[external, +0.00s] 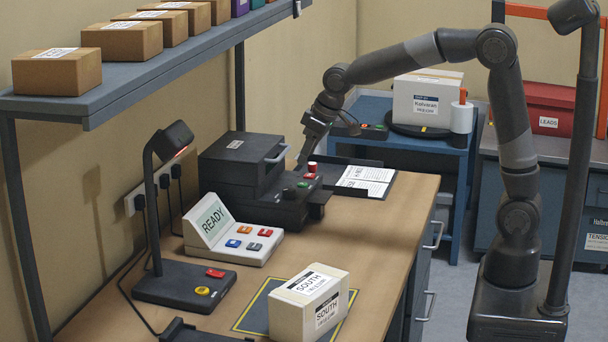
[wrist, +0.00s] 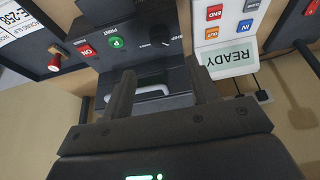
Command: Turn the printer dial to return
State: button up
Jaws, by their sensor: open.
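The printer (external: 232,165) is a dark box with a grey handle on the wooden desk. Its dial (wrist: 160,36) is a black round knob on the front panel, right of the green P button (wrist: 117,43) in the wrist view. Small lettering by the dial is too blurred to read surely. The dial also shows as a dark knob in the external view (external: 289,193). My gripper (wrist: 161,85) is open and empty, fingers pointing at the printer. It hangs above the panel's far end in the external view (external: 302,162), apart from the dial.
A console reading READY (external: 212,222) stands beside the printer. A box labelled South (external: 309,299) sits on the mat (external: 256,314). A shelf (external: 130,85) overhangs the left side.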

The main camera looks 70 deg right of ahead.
aim_at(290, 189)
jog(key=x, duration=1.1)
jog(key=shift+w, duration=0.15)
jog(key=shift+c, duration=0.2)
jog(key=c, duration=0.9)
